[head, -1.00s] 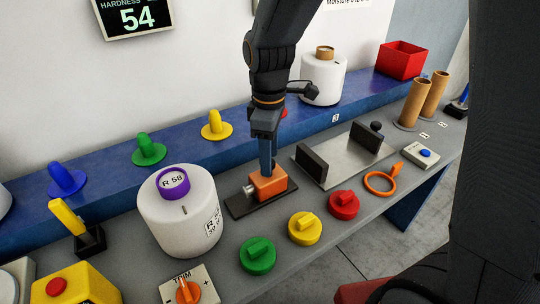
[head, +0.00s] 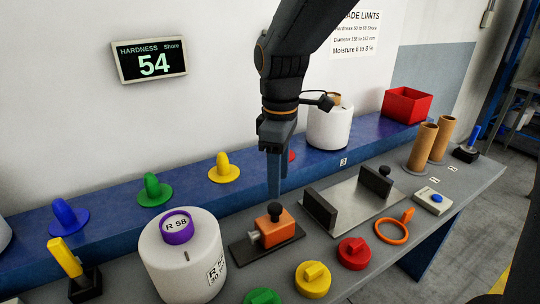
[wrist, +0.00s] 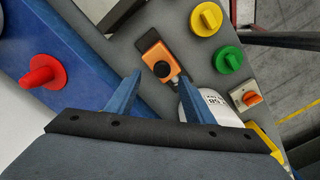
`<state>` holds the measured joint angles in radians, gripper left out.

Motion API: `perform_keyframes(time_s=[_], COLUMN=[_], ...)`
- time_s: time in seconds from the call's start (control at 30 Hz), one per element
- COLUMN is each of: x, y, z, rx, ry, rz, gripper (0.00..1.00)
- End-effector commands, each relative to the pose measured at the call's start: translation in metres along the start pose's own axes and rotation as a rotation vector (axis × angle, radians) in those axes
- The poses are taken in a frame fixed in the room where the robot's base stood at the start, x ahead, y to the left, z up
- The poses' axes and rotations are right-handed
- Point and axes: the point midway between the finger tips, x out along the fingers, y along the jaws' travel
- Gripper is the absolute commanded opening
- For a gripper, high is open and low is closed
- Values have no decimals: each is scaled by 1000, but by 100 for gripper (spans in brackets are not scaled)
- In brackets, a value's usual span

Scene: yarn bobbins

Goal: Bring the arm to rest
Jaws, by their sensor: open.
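My gripper (head: 274,188) points down above the bench in the head view, over the back of an orange block with a dark knob (head: 277,227) on a dark base plate. In the wrist view my two blue fingers (wrist: 155,95) are spread apart with nothing between them. The orange block (wrist: 160,58) lies beyond the fingertips there, apart from them. My arm reaches down from the top of the head view.
A white bobbin with a purple ring (head: 183,260) stands left of the block. A metal plate with dark uprights (head: 347,207) is to the right. Coloured pegs and another white bobbin (head: 330,127) line the blue shelf (head: 110,225). A display (head: 151,60) reads 54.

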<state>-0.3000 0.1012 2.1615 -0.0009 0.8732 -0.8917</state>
Motion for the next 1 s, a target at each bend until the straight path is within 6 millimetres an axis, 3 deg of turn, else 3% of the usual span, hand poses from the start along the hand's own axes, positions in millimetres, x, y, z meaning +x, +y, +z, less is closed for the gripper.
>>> perform_keyframes(time_s=[0.3,0.5,0.67,1.0], x=[62,88,93,93], y=[-8,-23,-28,-27], z=[96,139,149,148], rx=[727,1097,1192,1192], ry=[44,78,89,89], rz=[38,56,60,60], gripper=[48,48,48,48])
